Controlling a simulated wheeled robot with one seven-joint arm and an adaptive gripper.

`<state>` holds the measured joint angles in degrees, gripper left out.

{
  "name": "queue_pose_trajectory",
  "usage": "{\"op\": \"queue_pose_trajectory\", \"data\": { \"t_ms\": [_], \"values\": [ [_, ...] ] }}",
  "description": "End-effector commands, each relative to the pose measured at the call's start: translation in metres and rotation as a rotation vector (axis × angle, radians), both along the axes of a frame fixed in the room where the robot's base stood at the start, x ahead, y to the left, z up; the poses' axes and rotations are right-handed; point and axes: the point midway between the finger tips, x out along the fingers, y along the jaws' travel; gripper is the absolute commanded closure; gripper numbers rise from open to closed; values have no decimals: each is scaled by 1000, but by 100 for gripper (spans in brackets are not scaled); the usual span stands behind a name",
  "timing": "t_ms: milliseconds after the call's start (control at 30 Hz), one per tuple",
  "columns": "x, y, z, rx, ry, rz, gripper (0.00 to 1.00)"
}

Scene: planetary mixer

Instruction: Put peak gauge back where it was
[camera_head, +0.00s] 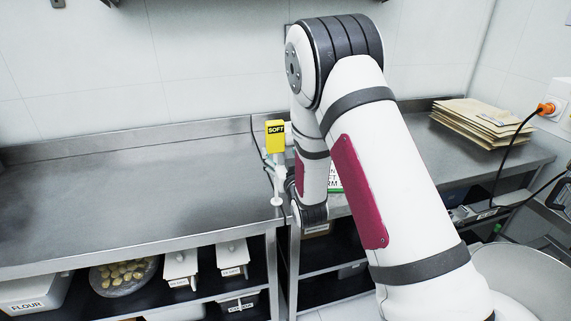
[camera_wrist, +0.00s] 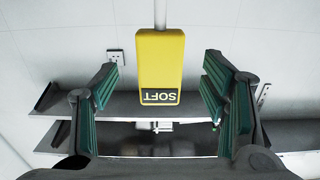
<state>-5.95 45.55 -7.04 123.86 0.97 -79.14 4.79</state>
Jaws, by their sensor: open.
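The peak gauge appears to be the yellow block marked SOFT (camera_head: 275,136) at the edge of the steel counters, left of my arm. In the wrist view the yellow block (camera_wrist: 160,62) appears with its lettering upside down and a thin pale rod (camera_wrist: 160,14) running from its top edge. My gripper (camera_wrist: 160,78) is open, its green-padded fingers to the left and right of the block with visible gaps on both sides. The gripper's fingers are not clearly visible in the head view.
A steel counter (camera_head: 120,190) is bare on the left. A partly hidden lettered card (camera_head: 335,178) is behind my arm. Envelopes (camera_head: 483,118) lie stacked on the right counter, near an orange plug (camera_head: 546,108). Below are a flour bin (camera_head: 28,296) and other containers. A large bowl (camera_head: 525,280) stands right.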

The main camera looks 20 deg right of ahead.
Motion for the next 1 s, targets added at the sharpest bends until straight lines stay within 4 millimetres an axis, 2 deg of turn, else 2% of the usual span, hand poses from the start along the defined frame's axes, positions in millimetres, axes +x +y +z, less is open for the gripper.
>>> {"op": "queue_pose_trajectory", "data": {
  "t_ms": [100,200,367,467,633,767,867,1000],
  "values": [
    [-23,0,-1,0,3,0,33],
    [-36,0,0,0,1,0,33],
    [-48,0,1,1,2,-1,33],
    [-49,-1,8,4,18,-5,33],
    [-50,-4,41,21,121,-20,33],
    [-63,-5,71,34,237,-28,33],
    [-82,-5,92,41,331,-29,33],
    [-119,-5,118,48,459,-26,33]
  ]
}}
